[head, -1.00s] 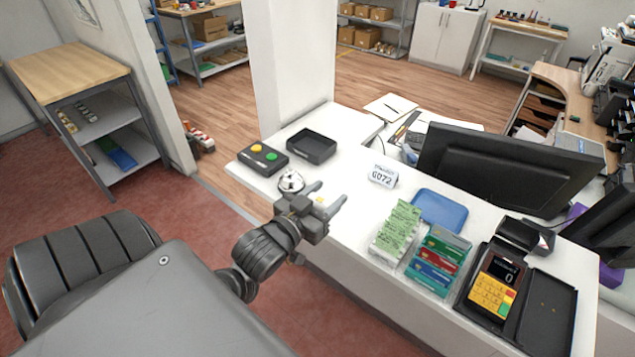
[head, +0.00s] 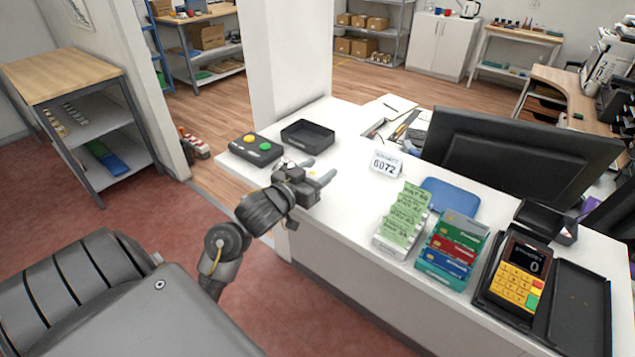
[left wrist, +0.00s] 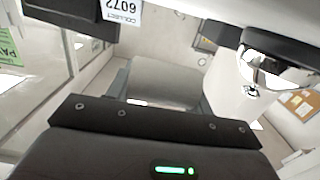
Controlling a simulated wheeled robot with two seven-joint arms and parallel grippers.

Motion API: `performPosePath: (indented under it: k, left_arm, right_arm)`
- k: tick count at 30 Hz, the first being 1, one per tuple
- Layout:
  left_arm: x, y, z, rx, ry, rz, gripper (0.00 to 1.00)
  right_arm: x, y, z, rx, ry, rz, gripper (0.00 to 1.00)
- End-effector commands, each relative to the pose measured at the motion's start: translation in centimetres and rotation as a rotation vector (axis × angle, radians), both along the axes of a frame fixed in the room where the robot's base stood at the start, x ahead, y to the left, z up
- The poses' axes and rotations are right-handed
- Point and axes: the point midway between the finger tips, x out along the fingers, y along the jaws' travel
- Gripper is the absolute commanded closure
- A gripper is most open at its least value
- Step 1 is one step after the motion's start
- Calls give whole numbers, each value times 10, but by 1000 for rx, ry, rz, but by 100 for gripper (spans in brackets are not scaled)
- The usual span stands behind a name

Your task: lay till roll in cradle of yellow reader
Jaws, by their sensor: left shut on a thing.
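My left gripper (head: 318,174) is above the counter's near left part, its two grey fingers pointing right. They are shut on a small pale thing (head: 311,174), mostly hidden, which I take to be the till roll. The yellow reader (head: 518,275), with yellow keys and a dark screen, is at the counter's right end, well away from the gripper. A black open tray (head: 582,308) lies right of it, and a black holder (head: 546,221) stands behind it. I cannot tell for sure which is the cradle. My right gripper is out of view.
A chrome bell (left wrist: 262,72) shows in the left wrist view. A two-button box (head: 255,148), black tray (head: 307,133), number sign (head: 386,165), green slips (head: 404,218), card rack (head: 452,250) and blue pad (head: 449,195) stand on the counter. A monitor (head: 515,160) is behind.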

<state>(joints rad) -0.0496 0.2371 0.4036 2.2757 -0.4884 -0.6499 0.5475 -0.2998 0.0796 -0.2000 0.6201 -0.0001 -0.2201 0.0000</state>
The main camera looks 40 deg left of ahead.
Motion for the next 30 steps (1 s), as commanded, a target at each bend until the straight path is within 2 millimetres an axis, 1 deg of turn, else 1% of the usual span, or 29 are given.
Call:
performPosePath:
  k: [2, 5, 6, 7, 8, 11, 23, 24, 29, 30]
  left_arm:
    - [3, 3, -5, -2, 1, 1, 71]
    - [8, 8, -18, -4, 3, 1, 71]
    - [8, 7, -25, -6, 4, 0, 71]
    - [8, 7, -25, -6, 5, 0, 71]
    - [7, 7, -29, -6, 6, 0, 71]
    - [7, 8, -37, -2, 3, 1, 71]
    - [7, 8, -44, 1, 0, 1, 71]
    - [7, 7, -44, 1, 0, 1, 48]
    - [7, 7, -43, 1, 0, 1, 27]
    - [7, 7, -43, 1, 0, 1, 27]
  right_arm:
    - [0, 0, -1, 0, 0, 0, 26]
    - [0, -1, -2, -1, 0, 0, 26]
    - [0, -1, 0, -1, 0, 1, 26]
    - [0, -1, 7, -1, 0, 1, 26]
    - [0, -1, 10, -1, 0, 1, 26]
    - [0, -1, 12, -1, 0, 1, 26]
    - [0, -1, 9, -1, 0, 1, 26]
    - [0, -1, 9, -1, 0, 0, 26]
    - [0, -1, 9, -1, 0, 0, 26]
    - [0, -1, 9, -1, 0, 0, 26]
